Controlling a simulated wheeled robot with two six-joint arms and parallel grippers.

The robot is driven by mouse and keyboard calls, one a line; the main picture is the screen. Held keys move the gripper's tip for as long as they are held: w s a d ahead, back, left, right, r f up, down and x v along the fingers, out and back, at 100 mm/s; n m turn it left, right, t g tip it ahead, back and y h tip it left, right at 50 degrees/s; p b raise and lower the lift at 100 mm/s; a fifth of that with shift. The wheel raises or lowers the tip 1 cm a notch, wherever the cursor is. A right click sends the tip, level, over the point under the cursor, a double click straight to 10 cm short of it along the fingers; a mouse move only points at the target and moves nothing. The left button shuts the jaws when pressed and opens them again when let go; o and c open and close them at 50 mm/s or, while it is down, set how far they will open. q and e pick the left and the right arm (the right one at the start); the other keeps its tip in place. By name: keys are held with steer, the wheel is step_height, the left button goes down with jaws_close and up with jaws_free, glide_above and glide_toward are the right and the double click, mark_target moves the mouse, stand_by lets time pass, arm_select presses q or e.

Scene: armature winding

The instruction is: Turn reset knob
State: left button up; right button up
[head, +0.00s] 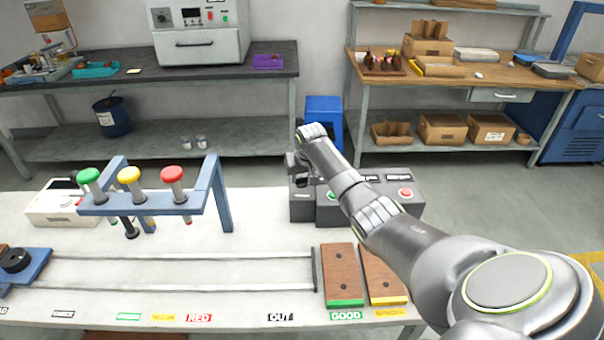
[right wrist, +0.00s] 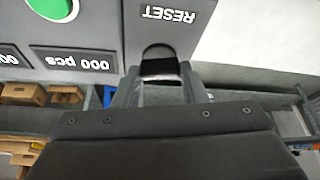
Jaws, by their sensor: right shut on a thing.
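The reset knob (right wrist: 158,66) is a dark knob with a pale band, just beside the RESET label (right wrist: 168,14) on a grey panel in the right wrist view. My right gripper (head: 303,176) is above the left end of the grey control box (head: 302,212) in the head view. Its fingers are shut on the knob, one on each side. The knob's lower part is hidden by the gripper. In the head view the gripper and arm cover most of the knob and part of the box. My left gripper is not in view.
The box has a green button (right wrist: 52,8) and a red button (head: 405,193). A blue frame (head: 222,195) with green, yellow and red plungers stands left on the white table (head: 265,240). Wooden blocks (head: 342,270) lie in front of the box.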

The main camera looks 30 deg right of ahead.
steer(key=shift+d+n+y, duration=0.1)
steer(key=shift+n+y, duration=0.3)
steer(key=shift+n, duration=0.5)
steer(key=shift+n+y, duration=0.3)
steer(key=shift+n, duration=0.6)
steer(key=shift+d+f+n+y, duration=0.1)
steer(key=shift+n+y, duration=0.3)
steer(key=shift+n, duration=0.5)
steer(key=shift+f+n+y+b, duration=0.1)
steer(key=shift+n+y+b, duration=0.2)
steer(key=shift+n+b, duration=0.6)
steer(key=n+y+b, duration=0.1)
steer(key=n+b, duration=0.2)
steer(key=b, duration=0.1)
steer(key=n+g+y+b, duration=0.1)
steer(key=n+b, duration=0.2)
steer(key=b, duration=0.1)
steer(key=shift+w+d+g, duration=0.15)
steer(key=shift+g, duration=0.15)
steer(key=shift+r+n+g+b, duration=0.2)
steer(key=shift+n+g+b, duration=0.1)
steer(key=shift+n+b, duration=0.9)
steer(key=o, duration=1)
